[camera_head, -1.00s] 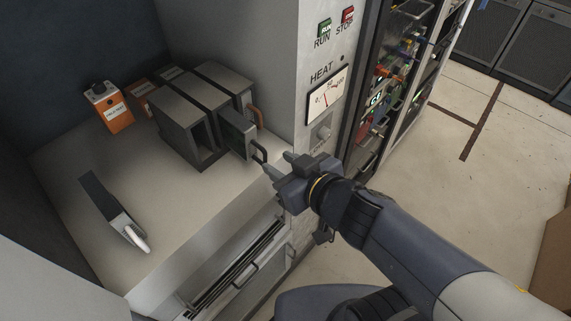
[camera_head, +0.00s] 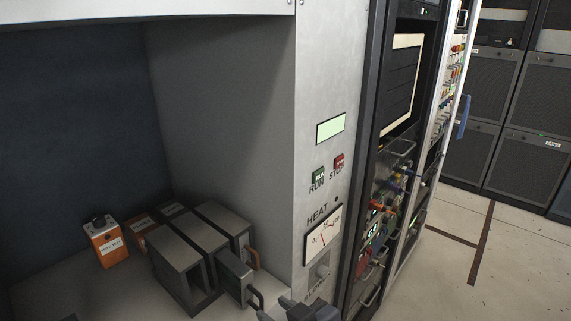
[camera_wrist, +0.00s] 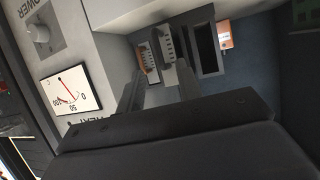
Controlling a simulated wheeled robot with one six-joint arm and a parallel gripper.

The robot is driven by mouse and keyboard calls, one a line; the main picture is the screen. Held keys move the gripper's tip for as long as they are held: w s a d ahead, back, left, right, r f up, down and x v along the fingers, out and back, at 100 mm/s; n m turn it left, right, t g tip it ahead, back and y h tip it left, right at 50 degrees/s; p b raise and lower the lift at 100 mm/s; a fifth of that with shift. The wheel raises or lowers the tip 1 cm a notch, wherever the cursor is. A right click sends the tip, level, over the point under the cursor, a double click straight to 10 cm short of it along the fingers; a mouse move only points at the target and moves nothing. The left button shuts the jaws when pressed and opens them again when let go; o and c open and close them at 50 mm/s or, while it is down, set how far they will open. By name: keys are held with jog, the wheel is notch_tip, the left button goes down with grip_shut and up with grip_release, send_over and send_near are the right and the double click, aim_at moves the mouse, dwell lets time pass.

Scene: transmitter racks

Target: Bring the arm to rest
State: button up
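My gripper (camera_head: 276,309) shows only partly at the bottom edge of the head view, just in front of the pulled-out grey module (camera_head: 235,277) with a dark handle. In the wrist view the two fingers of my gripper (camera_wrist: 158,80) stand apart, with nothing seen held between them. The fingers point toward the modules in the bay. Most of my arm is out of the head view.
An orange box (camera_head: 108,245) stands left of the dark module housing (camera_head: 178,268). The cabinet panel with a heat meter (camera_head: 322,239) rises right of the bay. Open racks (camera_head: 395,170) stand further right, with clear floor (camera_head: 455,255) beyond.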

aim_at(261, 297)
jog(key=shift+x, duration=3.1)
jog(key=shift+f, duration=0.1)
